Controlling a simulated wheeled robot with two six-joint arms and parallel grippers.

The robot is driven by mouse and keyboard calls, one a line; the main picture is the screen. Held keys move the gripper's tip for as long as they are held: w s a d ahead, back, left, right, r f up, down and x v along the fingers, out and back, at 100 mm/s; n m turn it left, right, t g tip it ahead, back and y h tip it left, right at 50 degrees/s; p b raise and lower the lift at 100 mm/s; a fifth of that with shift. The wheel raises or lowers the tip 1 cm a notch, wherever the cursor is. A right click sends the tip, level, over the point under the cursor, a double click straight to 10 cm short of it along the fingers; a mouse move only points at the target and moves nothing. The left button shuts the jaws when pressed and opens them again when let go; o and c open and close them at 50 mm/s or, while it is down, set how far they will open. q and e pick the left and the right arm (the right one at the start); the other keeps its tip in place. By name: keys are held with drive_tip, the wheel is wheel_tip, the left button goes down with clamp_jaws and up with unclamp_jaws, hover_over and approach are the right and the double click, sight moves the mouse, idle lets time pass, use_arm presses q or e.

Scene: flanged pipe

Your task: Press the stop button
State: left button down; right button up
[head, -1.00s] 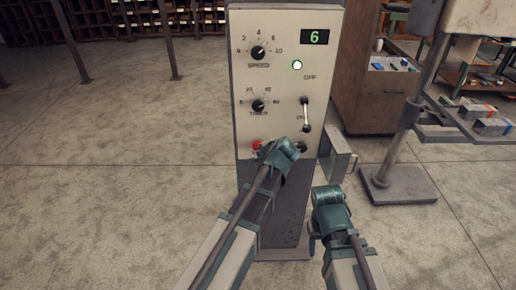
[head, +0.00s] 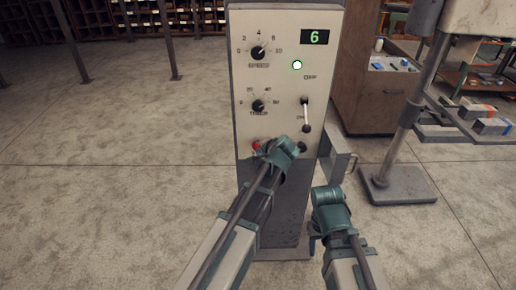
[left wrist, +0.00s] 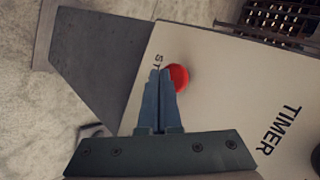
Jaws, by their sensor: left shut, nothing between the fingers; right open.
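The red stop button (head: 256,144) is low on the left of the cream control panel (head: 275,75). In the left wrist view the red button (left wrist: 179,77) sits beside partly covered lettering that begins "ST". My left gripper (left wrist: 160,76) is shut and empty, its fingertips at the button's edge in that view; I cannot tell whether they touch it. In the head view my left gripper (head: 270,147) partly covers the button. My right gripper (head: 331,196) is lower right of the panel; its fingers are hidden there.
A grey bracket (head: 343,160) juts out at the right. A stand (head: 398,185) is further right.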

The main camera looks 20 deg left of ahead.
use_arm(q)
drive_tip(key=shift+w+a, duration=0.15)
drive_tip(key=shift+w, duration=0.45)
idle(0.7)
drive_tip(key=shift+s, duration=0.1)
drive_tip(key=shift+s+d, duration=0.25)
drive_tip(key=shift+s, duration=0.65)
drive_tip(key=s, duration=0.2)
drive_tip(key=s+d, duration=0.1)
drive_tip(key=s, duration=0.1)
drive_tip(key=shift+s+d, duration=0.2)
drive_tip(key=shift+s, duration=0.2)
idle(0.4)
drive_tip(key=s+d+f+n+g+h, duration=0.1)
drive_tip(key=s+d+f+g, duration=0.1)
drive_tip(key=s+d, duration=0.2)
drive_tip(key=s+d+f+n+g+h, duration=0.1)
drive_tip(key=s+d+f+g+h, duration=0.1)
drive_tip(key=s, duration=0.9)
drive_tip(key=s+d+f+n+g+h, duration=0.2)
drive_tip(key=s+d+f+g, duration=0.1)
drive_tip(key=s+d, duration=0.3)
drive_tip(key=shift+s+f+g, duration=0.25)
drive_tip(key=shift+s+g, duration=0.15)
drive_tip(key=shift+s, duration=0.3)
